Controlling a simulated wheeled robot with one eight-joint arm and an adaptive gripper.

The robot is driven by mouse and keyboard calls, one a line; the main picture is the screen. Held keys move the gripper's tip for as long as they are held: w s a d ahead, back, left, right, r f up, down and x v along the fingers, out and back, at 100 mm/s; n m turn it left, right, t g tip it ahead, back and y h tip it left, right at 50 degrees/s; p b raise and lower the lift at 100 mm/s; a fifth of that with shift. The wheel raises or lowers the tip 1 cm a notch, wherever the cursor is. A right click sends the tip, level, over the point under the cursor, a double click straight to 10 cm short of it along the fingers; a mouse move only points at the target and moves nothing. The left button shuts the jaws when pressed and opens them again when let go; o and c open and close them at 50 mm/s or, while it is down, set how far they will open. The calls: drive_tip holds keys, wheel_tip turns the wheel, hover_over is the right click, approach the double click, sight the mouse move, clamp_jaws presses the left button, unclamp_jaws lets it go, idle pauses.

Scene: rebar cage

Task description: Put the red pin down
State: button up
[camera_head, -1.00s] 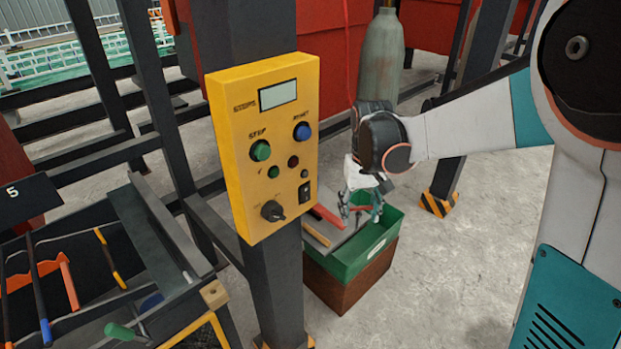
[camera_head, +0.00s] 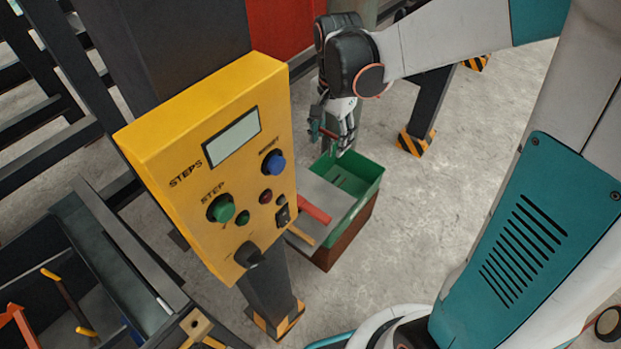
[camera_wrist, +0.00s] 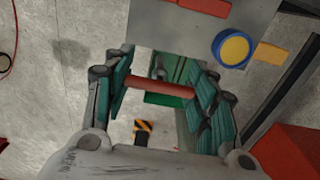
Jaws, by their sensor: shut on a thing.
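My gripper (camera_head: 335,132) is in the head view, above the green bin and its grey shelf. In the wrist view my gripper (camera_wrist: 162,92) is shut on the red pin (camera_wrist: 160,86), which lies crosswise between the two teal-padded fingers. The pin's ends are partly hidden by the pads. In the head view the pin is too small and covered to make out well.
The green bin (camera_head: 372,172) stands on a brown box, with a grey shelf (camera_head: 318,186) at its left. The shelf holds a red bar (camera_head: 315,209) and a yellow bar (camera_head: 300,235). A yellow control panel (camera_head: 165,137) stands close on the left.

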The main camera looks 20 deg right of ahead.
wheel_tip(320, 180, down, 18)
drive_tip(key=b, duration=0.4)
drive_tip(key=shift+r, duration=0.2)
drive_tip(key=shift+f+b, duration=0.15)
drive_tip(key=shift+b, duration=0.2)
drive_tip(key=o, duration=1.1)
